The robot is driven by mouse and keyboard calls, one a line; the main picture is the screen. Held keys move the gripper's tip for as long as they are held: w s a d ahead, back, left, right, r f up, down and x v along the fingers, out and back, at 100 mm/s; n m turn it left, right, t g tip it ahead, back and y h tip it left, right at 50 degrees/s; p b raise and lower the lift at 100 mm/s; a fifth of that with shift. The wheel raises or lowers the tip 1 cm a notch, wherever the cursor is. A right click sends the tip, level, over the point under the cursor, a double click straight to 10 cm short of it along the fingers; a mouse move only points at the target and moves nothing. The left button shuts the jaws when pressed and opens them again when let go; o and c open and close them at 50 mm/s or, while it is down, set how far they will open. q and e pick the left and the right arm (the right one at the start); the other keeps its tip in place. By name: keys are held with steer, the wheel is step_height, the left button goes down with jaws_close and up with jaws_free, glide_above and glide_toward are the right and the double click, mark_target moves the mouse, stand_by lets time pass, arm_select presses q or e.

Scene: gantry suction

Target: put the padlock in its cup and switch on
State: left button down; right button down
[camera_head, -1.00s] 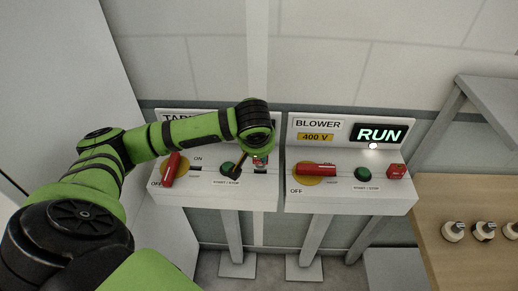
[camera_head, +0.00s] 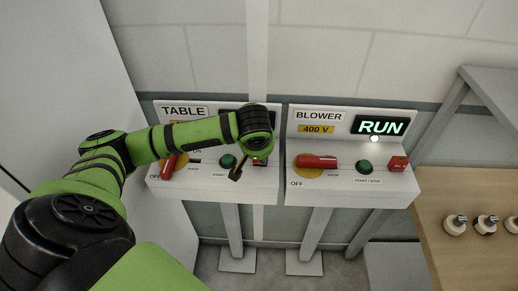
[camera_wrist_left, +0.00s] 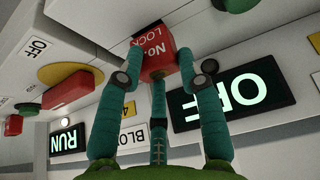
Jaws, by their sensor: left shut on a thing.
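A red padlock (camera_wrist_left: 158,52) with white lettering, partly cut off by the fingers, is between the fingertips of my left gripper (camera_wrist_left: 162,72) in the left wrist view. In the head view my left gripper (camera_head: 240,171) hangs over the right part of the TABLE panel (camera_head: 215,188), and its fingers and the padlock are mostly hidden there. The TABLE switch's red handle (camera_head: 169,166) stands upright on its yellow disc, partly behind my arm. The TABLE display (camera_wrist_left: 233,92) reads OFF in the left wrist view. I cannot make out the padlock's cup.
The BLOWER panel (camera_head: 340,190) stands to the right; its display (camera_head: 380,127) reads RUN and its red handle (camera_head: 316,162) lies sideways. A red block (camera_head: 398,163) sits at its right end. A wooden bench (camera_head: 455,195) with several pale round pieces is at the far right.

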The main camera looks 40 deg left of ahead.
arm_select(q)
steer(key=shift+f, duration=0.25)
steer(key=c, duration=0.7)
jaws_free()
steer(key=shift+c, duration=0.2)
steer(key=shift+r, duration=0.1)
steer(key=v, duration=1.2)
steer(key=shift+c, duration=0.2)
